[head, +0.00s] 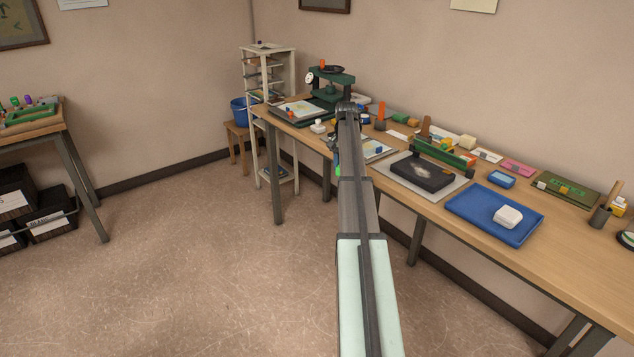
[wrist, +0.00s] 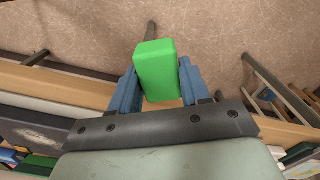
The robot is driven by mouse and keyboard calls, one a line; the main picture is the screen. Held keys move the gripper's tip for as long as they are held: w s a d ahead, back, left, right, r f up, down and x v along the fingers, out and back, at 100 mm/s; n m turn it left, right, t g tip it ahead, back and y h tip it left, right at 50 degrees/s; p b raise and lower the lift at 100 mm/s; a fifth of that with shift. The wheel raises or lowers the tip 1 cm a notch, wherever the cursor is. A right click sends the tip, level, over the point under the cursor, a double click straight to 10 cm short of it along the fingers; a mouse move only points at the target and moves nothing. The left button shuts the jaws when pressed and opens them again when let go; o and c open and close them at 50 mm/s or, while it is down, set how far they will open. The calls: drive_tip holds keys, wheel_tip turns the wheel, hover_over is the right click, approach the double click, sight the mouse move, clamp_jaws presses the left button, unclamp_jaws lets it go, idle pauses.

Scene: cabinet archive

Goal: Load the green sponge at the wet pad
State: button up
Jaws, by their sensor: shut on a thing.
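The green sponge (wrist: 157,68) is a bright green block between the two blue fingers of my gripper (wrist: 158,76) in the wrist view. My gripper is shut on it and holds it clear of any surface, over the floor beside the bench edge. In the head view only a small green bit of the sponge (head: 338,170) shows beside my arm, which hides most of it and the gripper. I cannot tell for certain which item is the wet pad; a small blue dish (head: 502,179) and a blue tray (head: 470,216) with a white block (head: 508,216) lie on the bench.
The long wooden bench (head: 570,250) is crowded along the back. A dark block (head: 422,172) on a pale sheet lies left of the blue tray. A green press (head: 330,82) stands at the far end. A shelf (head: 268,65) and blue bucket (head: 239,111) stand beyond.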

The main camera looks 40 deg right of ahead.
drive_tip(key=s+d+r+m, duration=0.1)
drive_tip(key=d, duration=0.4)
drive_tip(key=s+d+r+m, duration=0.1)
drive_tip(key=s+d+r, duration=0.1)
drive_tip(key=d, duration=0.4)
drive_tip(key=s+d+r+m, duration=0.1)
drive_tip(key=d+r, duration=0.1)
drive_tip(key=d, duration=0.3)
drive_tip(key=shift+s+d, duration=0.2)
drive_tip(key=shift+s, duration=0.1)
drive_tip(key=s+d, duration=0.2)
drive_tip(key=d, duration=0.1)
drive_tip(key=s+d+r, duration=0.1)
drive_tip(key=d, duration=0.1)
drive_tip(key=shift+s+d, duration=0.2)
drive_tip(key=shift+s, duration=0.2)
drive_tip(key=s+d+r+n, duration=0.1)
drive_tip(key=s+d+r, duration=0.1)
drive_tip(key=s+d, duration=1.7)
drive_tip(key=n, duration=0.6)
approach(502, 177)
drive_tip(key=shift+f, duration=2.75)
drive_tip(key=shift+f, duration=0.55)
drive_tip(key=shift+r, duration=0.1)
wheel_tip(502, 177, up, 7)
